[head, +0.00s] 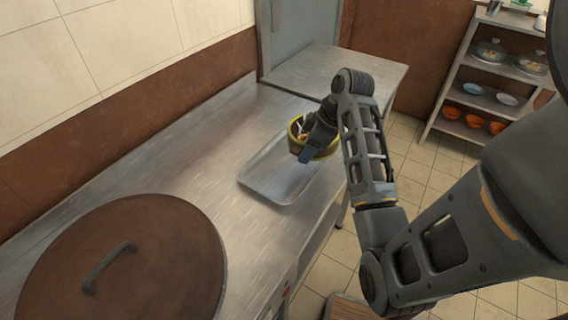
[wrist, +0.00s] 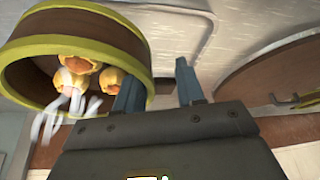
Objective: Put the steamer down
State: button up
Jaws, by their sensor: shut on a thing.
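The steamer (head: 326,153) is a round brown basket with yellow-green rims. In the head view it is at the far right end of a shallow metal tray (head: 262,186), partly hidden by my gripper (head: 308,154). I cannot tell whether it touches the tray. In the wrist view the steamer (wrist: 28,78) fills the upper left and holds yellow-topped dumplings (wrist: 78,72) and some pale strands. My gripper (wrist: 160,88) is shut on the steamer's wall, one blue finger inside and the other outside.
The tray lies on a long steel counter (head: 170,165). Another steel table (head: 345,75) adjoins at the back. A shelf with bowls (head: 480,95) is at the far right. The counter behind the tray is clear.

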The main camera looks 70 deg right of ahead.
jog(key=shift+w+d+f+p, duration=0.1)
jog(key=shift+w+f+p, duration=0.05)
jog(key=shift+w+f, duration=1)
jog(key=shift+w+f+p, duration=0.2)
jog(key=shift+w+f, duration=0.65)
jog(key=shift+f, duration=0.55)
jog(key=shift+w+d+f+p, duration=0.1)
jog(key=shift+w+f+p, duration=0.05)
jog(key=shift+w+f, duration=1)
jog(key=shift+s+f, duration=0.15)
jog(key=shift+f, duration=0.1)
jog(key=o, duration=1.2)
jog(key=shift+c, duration=0.2)
